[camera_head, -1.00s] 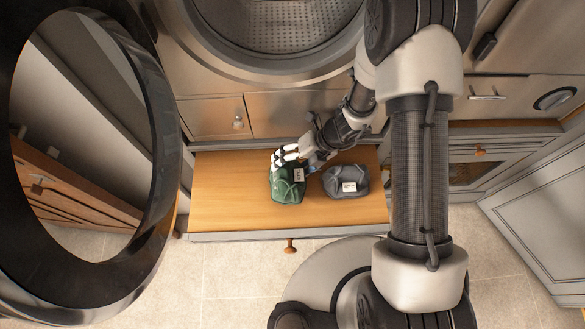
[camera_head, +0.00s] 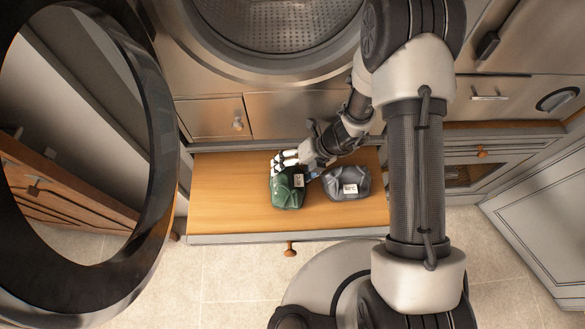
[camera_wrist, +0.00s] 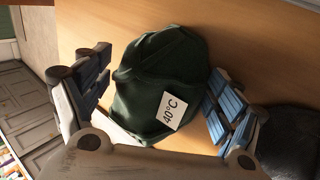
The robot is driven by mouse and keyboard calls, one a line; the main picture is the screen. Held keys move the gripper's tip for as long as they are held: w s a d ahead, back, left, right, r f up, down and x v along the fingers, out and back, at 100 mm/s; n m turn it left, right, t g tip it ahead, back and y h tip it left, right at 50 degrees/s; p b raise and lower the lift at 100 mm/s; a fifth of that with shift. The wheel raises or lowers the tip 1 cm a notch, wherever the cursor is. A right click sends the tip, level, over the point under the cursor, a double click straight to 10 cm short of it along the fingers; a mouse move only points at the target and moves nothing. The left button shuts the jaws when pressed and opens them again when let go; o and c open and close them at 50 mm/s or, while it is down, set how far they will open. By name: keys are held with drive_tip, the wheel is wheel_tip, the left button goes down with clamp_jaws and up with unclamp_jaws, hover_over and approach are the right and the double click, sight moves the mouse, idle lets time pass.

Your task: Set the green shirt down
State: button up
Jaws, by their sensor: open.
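The green shirt (camera_head: 288,190) is a folded dark green bundle with a white tag. It rests on the wooden surface of the pulled-out drawer (camera_head: 235,222), left of the grey bundle. In the wrist view the shirt (camera_wrist: 150,75) lies between my two spread finger pads, and its tag reads 40°C. My gripper (camera_head: 287,165) is open, at the back edge of the shirt in the head view. In the wrist view my gripper (camera_wrist: 150,105) has its pads on either side of the shirt; the right pad is close to it, and I cannot tell if it touches.
A grey folded bundle (camera_head: 346,183) with a white tag lies right of the shirt on the same surface. The left part of that surface is bare. The washer's open round door (camera_head: 165,190) stands at the left, its drum (camera_head: 275,25) behind.

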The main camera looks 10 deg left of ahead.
drive_tip(key=s+d+r+n+t+h+p, duration=0.15)
drive_tip(key=d+r+n, duration=0.35)
drive_tip(key=r, duration=0.6)
drive_tip(key=w+d+r+n+p, duration=0.1)
drive_tip(key=d+r+n+p, duration=0.1)
drive_tip(key=r+n, duration=0.65)
drive_tip(key=s+d+r+n+t+p, duration=0.1)
drive_tip(key=d+r+n+p, duration=0.2)
drive_tip(key=r, duration=1)
drive_tip(key=s+d+r+n+t+h+b, duration=0.1)
drive_tip(key=s+d+r+n+t+h, duration=0.2)
drive_tip(key=s+d+r+n, duration=0.8)
drive_tip(key=shift+s+d+n+t+h, duration=0.35)
drive_tip(key=shift+n+h, duration=0.6)
drive_tip(key=shift+n, duration=1.9)
